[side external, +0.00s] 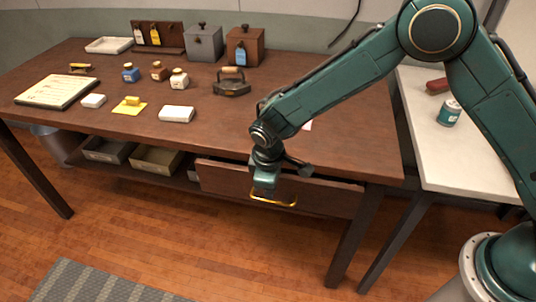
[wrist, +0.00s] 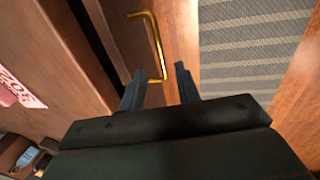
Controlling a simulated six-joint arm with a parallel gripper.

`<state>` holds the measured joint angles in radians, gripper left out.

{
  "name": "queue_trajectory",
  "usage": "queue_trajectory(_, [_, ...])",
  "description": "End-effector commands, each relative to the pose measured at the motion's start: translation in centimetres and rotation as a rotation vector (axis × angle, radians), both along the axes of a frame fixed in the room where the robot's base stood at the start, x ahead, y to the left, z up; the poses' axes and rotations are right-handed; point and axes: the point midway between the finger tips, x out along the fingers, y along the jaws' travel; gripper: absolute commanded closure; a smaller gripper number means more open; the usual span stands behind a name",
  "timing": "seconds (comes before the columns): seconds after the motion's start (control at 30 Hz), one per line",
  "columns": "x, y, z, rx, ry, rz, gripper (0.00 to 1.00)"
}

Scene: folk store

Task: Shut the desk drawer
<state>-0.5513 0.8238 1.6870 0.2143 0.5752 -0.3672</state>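The wooden desk (side external: 215,125) has a drawer (side external: 228,179) under the right part of its top. The drawer stands partly open, with a dark gap showing above its front at the right. Its brass handle (side external: 274,203) shows just below my gripper (side external: 266,188) in the side view. In the wrist view the handle (wrist: 158,48) lies just beyond my gripper (wrist: 159,70), whose two dark fingers are apart. One end of the handle appears between the fingertips. I cannot tell whether they touch it. The gripper covers part of the drawer front.
Open bins (side external: 157,160) sit on the shelf below. A white side table (side external: 462,160) with a can (side external: 449,113) stands right. Floor before the drawer is clear.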

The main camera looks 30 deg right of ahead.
Motion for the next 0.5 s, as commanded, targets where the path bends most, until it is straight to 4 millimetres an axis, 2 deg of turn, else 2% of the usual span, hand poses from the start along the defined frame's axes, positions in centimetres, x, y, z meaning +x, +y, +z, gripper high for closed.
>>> queue_trajectory(0.2, [-0.5, 0.5, 3.7, 0.001, -0.002, 0.000, 0.68])
queue_trajectory(0.5, [-0.9, 0.8, 6.4, -0.001, 0.000, 0.000, 0.68])
